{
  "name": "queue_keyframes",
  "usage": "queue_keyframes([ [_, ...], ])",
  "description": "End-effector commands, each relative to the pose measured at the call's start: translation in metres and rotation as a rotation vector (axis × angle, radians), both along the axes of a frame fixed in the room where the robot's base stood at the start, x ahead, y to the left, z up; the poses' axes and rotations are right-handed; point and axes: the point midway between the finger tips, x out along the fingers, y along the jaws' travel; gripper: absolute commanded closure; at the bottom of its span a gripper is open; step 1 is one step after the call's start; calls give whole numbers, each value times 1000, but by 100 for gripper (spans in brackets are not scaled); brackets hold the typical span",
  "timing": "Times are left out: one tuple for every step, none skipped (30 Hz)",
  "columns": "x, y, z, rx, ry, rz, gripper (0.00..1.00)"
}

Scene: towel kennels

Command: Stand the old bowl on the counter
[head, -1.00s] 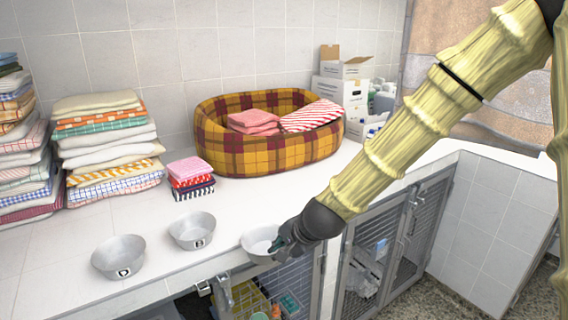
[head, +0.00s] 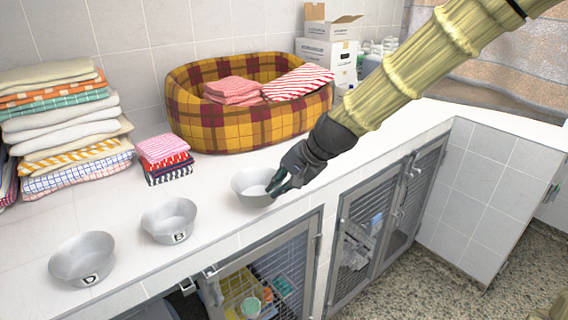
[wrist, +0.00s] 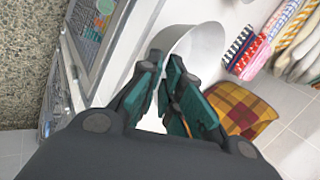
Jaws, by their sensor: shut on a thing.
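My gripper (head: 279,184) is shut on the rim of a plain grey metal bowl (head: 250,188), on its right side. The bowl is upright, over the counter (head: 215,222) near the front edge; I cannot tell whether its base touches the top. No letter shows on its visible side. In the wrist view the fingers (wrist: 168,75) pinch the bowl's wall (wrist: 200,42) and partly cover it. Two similar bowls stand to its left on the counter: one marked B (head: 168,222) and one marked D (head: 82,262).
A plaid pet bed (head: 240,130) with folded towels stands behind the held bowl. A small towel stack (head: 165,160) and a tall stack (head: 65,125) are at left. Boxes (head: 328,50) stand at the back. Wire-door kennels (head: 275,265) lie under the counter edge.

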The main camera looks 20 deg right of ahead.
Motion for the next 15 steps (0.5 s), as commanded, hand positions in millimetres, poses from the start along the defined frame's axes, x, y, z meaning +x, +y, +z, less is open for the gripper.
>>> queue_keyframes([
  [10, -4, 1, 0, 0, -1, 100],
  [16, -7, 1, 0, 0, -1, 100],
  [23, -10, 0, 1, 1, 0, 100],
  [29, -13, -1, 1, 1, 0, 100],
  [34, -16, -2, 2, 1, 0, 100],
  [41, -20, -2, 1, 1, 0, 100],
  [46, -22, -3, 2, 1, 0, 100],
  [52, -25, -3, 2, 0, 0, 100],
  [59, -29, -4, 0, 0, -1, 100],
  [65, -32, -4, 0, 0, -1, 100],
  [70, -35, -5, 0, 0, -1, 100],
  [76, -39, -6, 1, 1, 0, 100],
  [80, -41, -7, 1, 1, -2, 100],
  [85, -44, -7, 0, 0, -1, 100],
  [90, -46, -8, 1, 0, -1, 100],
])
